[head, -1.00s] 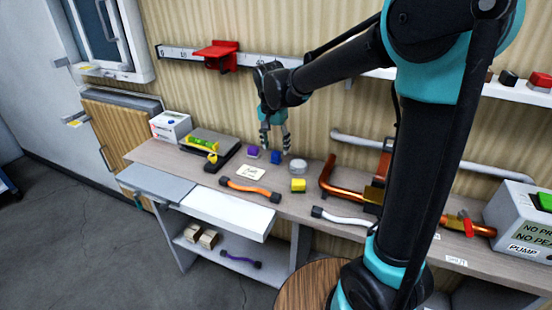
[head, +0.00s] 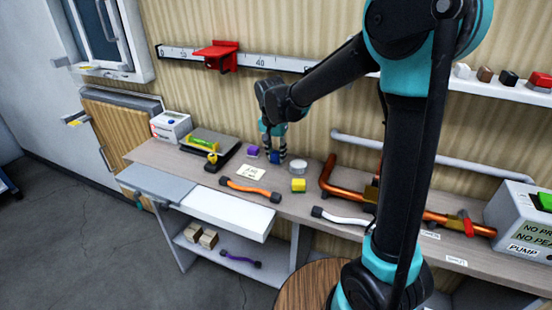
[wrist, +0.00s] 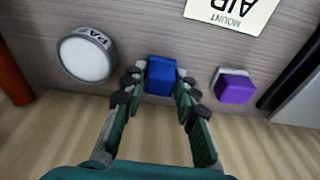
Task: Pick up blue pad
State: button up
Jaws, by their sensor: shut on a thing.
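The blue pad (wrist: 161,76) is a small blue block on the bench, between the fingertips of my gripper (wrist: 158,90) in the wrist view. The fingers touch it on both sides. In the head view my gripper (head: 272,156) points down onto the bench, and the blue pad (head: 275,157) shows partly between the fingers. The pad appears to be at bench height; whether it is clear of the surface cannot be told.
A purple block (wrist: 235,87) stands to one side of the pad, and a round grey-rimmed disc (wrist: 86,57) to the other. Copper pipe (head: 335,185) is at right.

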aim_at(276, 153)
jog(key=shift+r, duration=0.1)
grip_shut()
notch_tip(276, 153, up, 10)
jog(key=shift+f, duration=0.1)
dwell(0.4)
jog(key=o, duration=0.6)
grip_release()
jog(key=shift+c, duration=0.2)
jog(key=c, duration=0.5)
